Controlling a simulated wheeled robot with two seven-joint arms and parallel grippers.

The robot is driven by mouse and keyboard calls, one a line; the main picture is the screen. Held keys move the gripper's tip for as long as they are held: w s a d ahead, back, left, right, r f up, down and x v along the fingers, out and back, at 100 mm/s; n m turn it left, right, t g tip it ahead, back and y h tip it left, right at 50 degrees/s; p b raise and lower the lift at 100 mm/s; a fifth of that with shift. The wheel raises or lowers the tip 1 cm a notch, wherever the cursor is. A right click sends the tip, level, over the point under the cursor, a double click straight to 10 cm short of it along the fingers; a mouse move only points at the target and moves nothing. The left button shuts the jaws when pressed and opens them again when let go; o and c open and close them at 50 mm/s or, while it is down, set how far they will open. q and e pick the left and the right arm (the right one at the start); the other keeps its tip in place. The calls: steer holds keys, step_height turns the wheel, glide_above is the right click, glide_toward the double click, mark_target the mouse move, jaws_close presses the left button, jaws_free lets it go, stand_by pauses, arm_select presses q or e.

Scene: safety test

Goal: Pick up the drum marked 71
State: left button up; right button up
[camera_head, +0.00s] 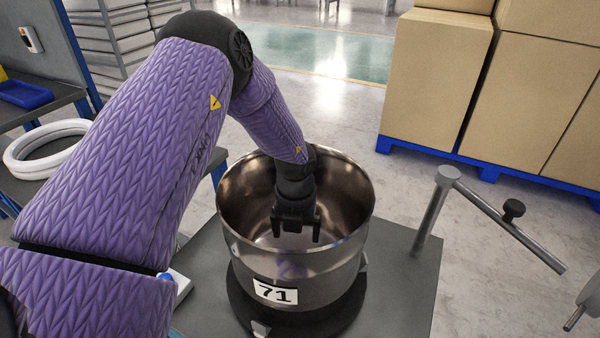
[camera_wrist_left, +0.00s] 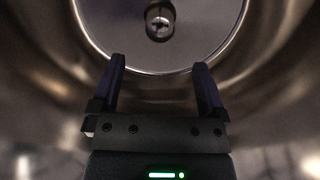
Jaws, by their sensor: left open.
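The drum marked 71 (camera_head: 315,262) is an open steel drum with a white label reading 71 on its front. It stands upright on a black round base on a grey table. My left gripper (camera_head: 296,232) points down into the drum's mouth, with its fingers apart and nothing between them. In the left wrist view the open fingers of the left gripper (camera_wrist_left: 160,75) show inside the drum, with the shiny inner wall of the drum (camera_wrist_left: 50,75) around them. A round fitting (camera_wrist_left: 159,20) shows at the drum's bottom. My right gripper is not in view.
The grey table (camera_head: 405,285) carries a metal post with a side arm (camera_head: 500,217) right of the drum. White rings (camera_head: 40,150) lie on a bench at left. Cardboard boxes on a blue pallet (camera_head: 440,80) stand at back right. Open floor lies behind the drum.

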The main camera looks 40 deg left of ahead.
arm_select(q)
step_height(320, 180, down, 10)
steer(key=b, duration=0.3)
steer(key=shift+r, duration=0.25)
steer(key=c, duration=1.2)
jaws_close()
steer(key=shift+r, duration=0.1)
